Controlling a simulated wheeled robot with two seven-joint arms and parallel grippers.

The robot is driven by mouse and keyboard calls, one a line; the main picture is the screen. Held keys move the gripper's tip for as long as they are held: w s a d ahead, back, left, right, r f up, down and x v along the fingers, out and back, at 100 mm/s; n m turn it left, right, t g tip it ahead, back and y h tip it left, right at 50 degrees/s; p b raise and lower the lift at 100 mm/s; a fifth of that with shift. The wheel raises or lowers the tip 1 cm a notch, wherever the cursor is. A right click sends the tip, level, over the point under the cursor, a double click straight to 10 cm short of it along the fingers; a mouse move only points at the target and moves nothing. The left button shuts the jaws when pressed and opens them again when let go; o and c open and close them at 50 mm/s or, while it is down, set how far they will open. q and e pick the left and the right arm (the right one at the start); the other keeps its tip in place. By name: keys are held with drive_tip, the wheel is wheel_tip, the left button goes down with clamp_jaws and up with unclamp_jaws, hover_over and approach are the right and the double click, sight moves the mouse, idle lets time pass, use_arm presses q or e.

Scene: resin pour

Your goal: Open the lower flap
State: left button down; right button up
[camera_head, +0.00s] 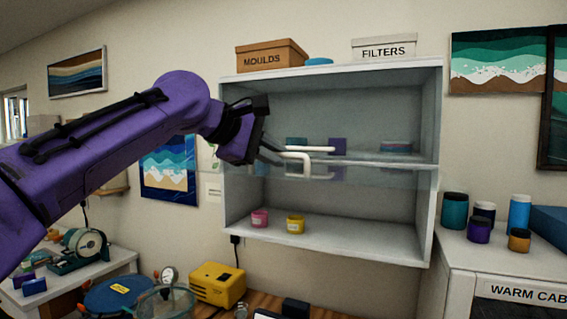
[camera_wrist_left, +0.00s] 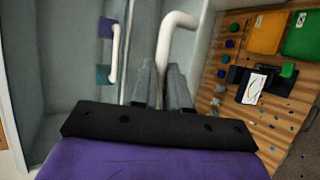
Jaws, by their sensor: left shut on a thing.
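A white wall cabinet (camera_head: 432,215) has an upper and a lower compartment. A clear glass flap (camera_head: 375,175) shows as a thin, nearly edge-on band at mid-height, and the lower compartment stands open below it. My left gripper (camera_head: 272,152) is in front of the cabinet at this height. It is shut on a white bent handle (camera_head: 304,165), which also shows between the fingers in the left wrist view (camera_wrist_left: 178,22). A second white handle (camera_wrist_left: 116,52) is beside it, apart from the fingers. The handle's gripped end is partly hidden by the fingers. My right gripper is not in view.
A pink jar (camera_head: 260,218) and a yellow jar (camera_head: 296,225) stand on the lower shelf. Teal and purple items are behind glass above. Boxes of moulds (camera_head: 270,56) and filters (camera_head: 384,48) sit on top. A yellow device (camera_head: 218,285) is on the bench below.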

use_arm(q)
drive_tip(key=shift+w+r, duration=0.1)
drive_tip(key=shift+r, duration=0.1)
idle(0.4)
drive_tip(key=c, duration=1.1)
unclamp_jaws()
drive_tip(key=shift+d, duration=0.1)
drive_tip(key=shift+w+d+f, duration=0.15)
drive_tip(key=shift+w, duration=0.25)
drive_tip(key=v, duration=1)
drive_tip(key=shift+s+b, duration=0.1)
drive_tip(key=shift+b, duration=0.3)
